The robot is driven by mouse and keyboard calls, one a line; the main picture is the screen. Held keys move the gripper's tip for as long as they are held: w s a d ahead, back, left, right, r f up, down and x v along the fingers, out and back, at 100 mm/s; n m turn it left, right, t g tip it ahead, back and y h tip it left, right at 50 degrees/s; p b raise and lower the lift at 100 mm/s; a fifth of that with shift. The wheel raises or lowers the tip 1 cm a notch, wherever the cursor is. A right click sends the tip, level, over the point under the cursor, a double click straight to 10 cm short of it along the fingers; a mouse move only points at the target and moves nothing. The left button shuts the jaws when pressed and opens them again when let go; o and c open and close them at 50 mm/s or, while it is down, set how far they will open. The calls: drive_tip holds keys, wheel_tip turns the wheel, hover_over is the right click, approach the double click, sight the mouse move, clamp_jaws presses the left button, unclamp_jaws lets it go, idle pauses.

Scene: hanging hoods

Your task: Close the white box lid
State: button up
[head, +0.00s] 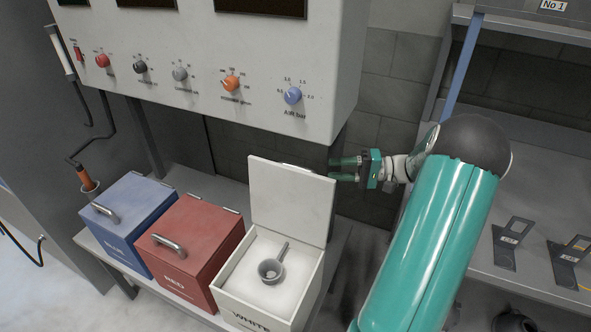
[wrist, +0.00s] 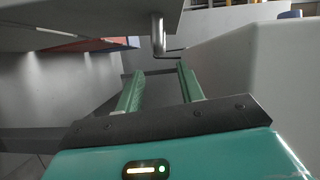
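The white box (head: 261,309) stands at the right end of the row of boxes in the head view. Its lid (head: 289,203) is open and stands up at the back. A grey scoop or cup with a handle (head: 271,269) sits on white contents inside. My gripper (head: 337,169) is at the lid's upper right edge, its fingers pointing left; contact cannot be told. In the wrist view my gripper (wrist: 155,72) has its two green fingers apart with nothing between them. A metal handle (wrist: 158,36) shows just beyond the fingertips, on a grey panel that looks like the lid's back.
A red box (head: 197,243) and a blue box (head: 133,211), both closed, stand left of the white box. A control panel with knobs (head: 230,83) hangs above. A shelf (head: 542,192) with small stands is at the right.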

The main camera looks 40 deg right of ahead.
sight(309, 170)
drive_tip(key=x, duration=1.1)
drive_tip(key=shift+d, duration=0.1)
clamp_jaws()
